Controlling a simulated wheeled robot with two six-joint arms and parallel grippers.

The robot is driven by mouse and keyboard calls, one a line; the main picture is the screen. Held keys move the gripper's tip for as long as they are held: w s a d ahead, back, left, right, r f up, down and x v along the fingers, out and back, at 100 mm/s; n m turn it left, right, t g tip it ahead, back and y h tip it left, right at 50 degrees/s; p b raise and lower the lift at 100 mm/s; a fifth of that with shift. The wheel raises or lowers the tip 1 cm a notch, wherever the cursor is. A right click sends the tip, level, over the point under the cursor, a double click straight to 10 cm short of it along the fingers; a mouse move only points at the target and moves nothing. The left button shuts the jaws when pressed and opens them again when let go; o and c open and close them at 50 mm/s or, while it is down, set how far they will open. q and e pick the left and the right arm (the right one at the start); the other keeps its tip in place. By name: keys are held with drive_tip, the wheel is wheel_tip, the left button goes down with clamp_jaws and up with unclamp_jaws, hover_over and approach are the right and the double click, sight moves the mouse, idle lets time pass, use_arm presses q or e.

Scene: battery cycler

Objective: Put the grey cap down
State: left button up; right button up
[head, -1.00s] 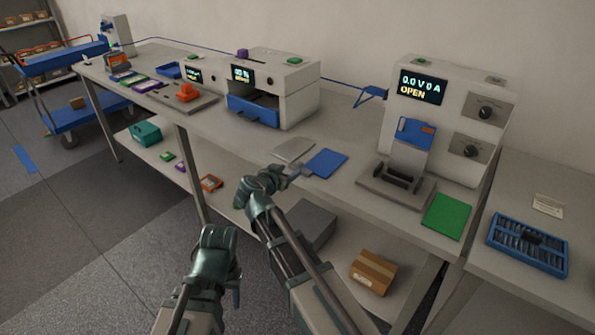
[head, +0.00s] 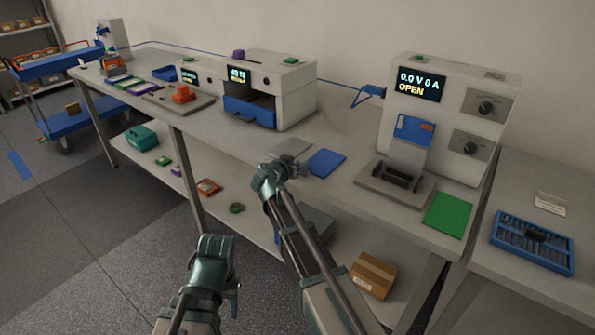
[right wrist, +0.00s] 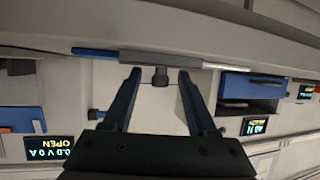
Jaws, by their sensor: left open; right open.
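My right gripper (head: 288,172) is at the front edge of the bench, just in front of the grey mat (head: 291,147) and left of the blue mat (head: 327,162). The right wrist view is upside down and shows the right gripper (right wrist: 158,78) with its fingers apart. A small dark grey cap (right wrist: 160,77) shows between the fingertips, against the grey mat (right wrist: 170,60); neither finger visibly touches it. The cap cannot be made out in the head view. My left gripper (head: 214,245) is open, low in front of the bench and away from it.
A cycler with an "OPEN" display (head: 422,85) and a green mat (head: 448,214) stand to the right. A machine with a blue drawer (head: 250,109) stands behind left. A blue tray (head: 531,243) lies on the right table. The lower shelf holds a cardboard box (head: 373,274).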

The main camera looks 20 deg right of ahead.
sight(298, 162)
drive_tip(key=shift+w+d+f, duration=0.15)
drive_tip(key=shift+w, duration=0.05)
clamp_jaws()
idle(0.4)
drive_tip(key=shift+r+p, duration=0.55)
drive_tip(key=shift+p, duration=0.05)
wheel_tip(298, 162, up, 3)
drive_tip(key=p, duration=0.2)
drive_tip(key=shift+f+p, duration=0.1)
drive_tip(key=shift+p, duration=0.3)
drive_tip(key=s+a, duration=0.2)
drive_tip(key=s, duration=0.5)
drive_tip(key=s+a+r+p, duration=0.1)
drive_tip(key=s+a, duration=0.2)
drive_tip(key=s, duration=0.5)
drive_tip(key=shift+s, duration=0.2)
